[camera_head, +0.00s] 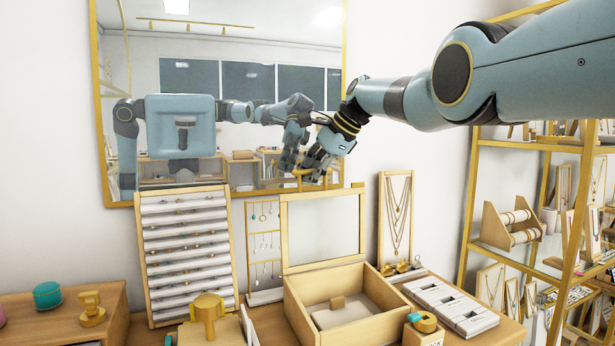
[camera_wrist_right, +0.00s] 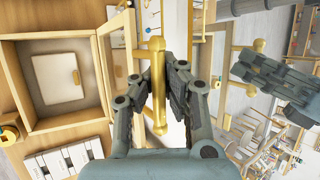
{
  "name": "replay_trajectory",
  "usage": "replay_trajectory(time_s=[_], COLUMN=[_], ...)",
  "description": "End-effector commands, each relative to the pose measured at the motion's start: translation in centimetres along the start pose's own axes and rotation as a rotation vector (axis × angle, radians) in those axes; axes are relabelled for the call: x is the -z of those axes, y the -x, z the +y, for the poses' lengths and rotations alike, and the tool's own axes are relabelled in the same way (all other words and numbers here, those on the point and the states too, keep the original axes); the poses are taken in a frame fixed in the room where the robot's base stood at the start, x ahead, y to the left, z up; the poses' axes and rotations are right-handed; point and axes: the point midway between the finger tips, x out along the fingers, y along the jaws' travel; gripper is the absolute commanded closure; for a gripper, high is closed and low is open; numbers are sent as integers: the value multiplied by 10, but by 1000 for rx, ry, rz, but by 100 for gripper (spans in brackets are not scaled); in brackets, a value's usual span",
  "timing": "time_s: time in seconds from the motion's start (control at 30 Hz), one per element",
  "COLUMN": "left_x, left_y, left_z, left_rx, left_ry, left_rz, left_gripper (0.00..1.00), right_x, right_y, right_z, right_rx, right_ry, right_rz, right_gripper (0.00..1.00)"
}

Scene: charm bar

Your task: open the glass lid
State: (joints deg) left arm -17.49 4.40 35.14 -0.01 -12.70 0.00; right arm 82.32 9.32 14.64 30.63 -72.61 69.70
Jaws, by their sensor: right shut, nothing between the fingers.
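A wooden box (camera_head: 357,325) stands open on the counter, with a pale insert and a small brown tab inside; its inside also shows in the wrist view (camera_wrist_right: 82,113). Its glass lid (camera_head: 322,225), in a light wood frame, stands upright at the box's back edge. A brass bar handle (camera_wrist_right: 156,95) shows at the lid's top. My right gripper (camera_head: 318,172) is at the handle, in front of the mirror. Its fingers are shut with nothing held; in the wrist view the bar overlaps them, and I cannot tell whether they touch. My left gripper is out of view.
A wall mirror (camera_head: 98,100) hangs behind and reflects me. A ring display (camera_head: 187,250), an earring rack (camera_head: 263,245) and a necklace stand (camera_head: 396,215) surround the box. A white tray (camera_head: 452,303) lies to its right. Gold-framed shelves (camera_head: 470,190) stand at the right.

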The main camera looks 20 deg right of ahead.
Motion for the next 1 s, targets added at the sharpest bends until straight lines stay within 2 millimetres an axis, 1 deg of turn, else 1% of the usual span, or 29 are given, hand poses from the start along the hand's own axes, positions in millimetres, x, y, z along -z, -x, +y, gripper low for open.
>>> replay_trajectory(time_s=[0.03,0.07,0.1,0.3,0.37,0.53,0.63,0.73,0.87,1.0], left_x=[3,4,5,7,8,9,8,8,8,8], left_y=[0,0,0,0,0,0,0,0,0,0], left_z=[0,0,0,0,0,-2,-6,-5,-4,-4], left_rx=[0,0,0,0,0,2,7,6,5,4], left_ry=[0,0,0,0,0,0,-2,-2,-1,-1], left_rz=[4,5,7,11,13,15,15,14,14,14], left_gripper=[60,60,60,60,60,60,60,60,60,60], right_x=[0,0,-1,-1,0,0,0,0,1,2], right_y=[4,4,4,3,2,1,1,4,12,27], right_z=[-5,-5,-5,-4,-3,-2,-2,-3,-4,-2], right_rx=[13,13,14,11,10,7,7,8,9,9], right_ry=[3,3,3,2,2,1,1,1,1,1], right_rz=[2,2,2,1,1,1,1,1,0,2], right_gripper=[100,100,97,71,65,65,65,65,65,65])
